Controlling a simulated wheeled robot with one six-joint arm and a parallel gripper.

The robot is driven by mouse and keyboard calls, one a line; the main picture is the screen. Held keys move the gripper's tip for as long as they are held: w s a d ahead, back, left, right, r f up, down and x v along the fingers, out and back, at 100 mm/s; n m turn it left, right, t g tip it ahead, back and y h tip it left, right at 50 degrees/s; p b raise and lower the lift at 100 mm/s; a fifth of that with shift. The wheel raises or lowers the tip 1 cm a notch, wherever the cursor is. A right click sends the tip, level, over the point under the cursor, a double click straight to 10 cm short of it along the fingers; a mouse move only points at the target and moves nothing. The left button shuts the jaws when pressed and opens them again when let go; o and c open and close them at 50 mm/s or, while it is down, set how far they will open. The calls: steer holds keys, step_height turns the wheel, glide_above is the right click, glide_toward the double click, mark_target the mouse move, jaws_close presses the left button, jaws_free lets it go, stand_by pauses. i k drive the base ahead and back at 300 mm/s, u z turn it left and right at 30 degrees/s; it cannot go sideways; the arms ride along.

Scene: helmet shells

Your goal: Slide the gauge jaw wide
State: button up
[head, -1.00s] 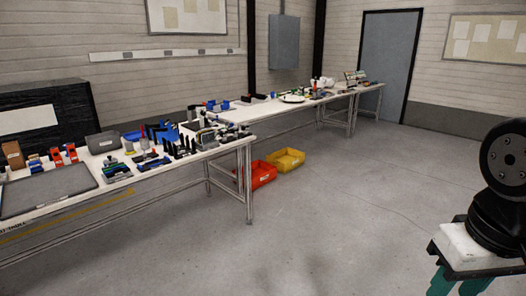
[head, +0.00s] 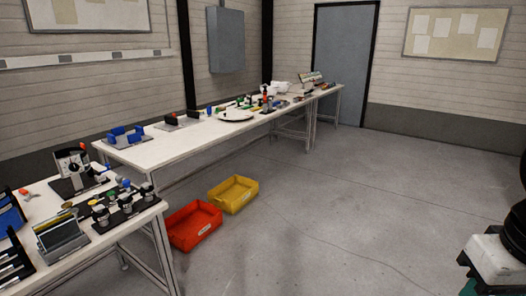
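The gauge is not clearly identifiable. My gripper is not in view. Only part of my own arm and body shows at the right edge.
The near bench (head: 150,208) holds black fixtures and small jars. A long white bench (head: 165,147) behind it holds blue blocks (head: 127,136) and a white plate (head: 235,115). A red bin (head: 195,226) and a yellow bin (head: 233,194) sit on the floor. Open floor lies right.

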mark_target(169, 120)
steer(key=u, duration=0.05)
steer(key=i, duration=2.3)
steer(key=u, duration=0.75)
steer(key=i, duration=2.3)
steer(key=u, duration=0.85)
steer(key=i, duration=0.5)
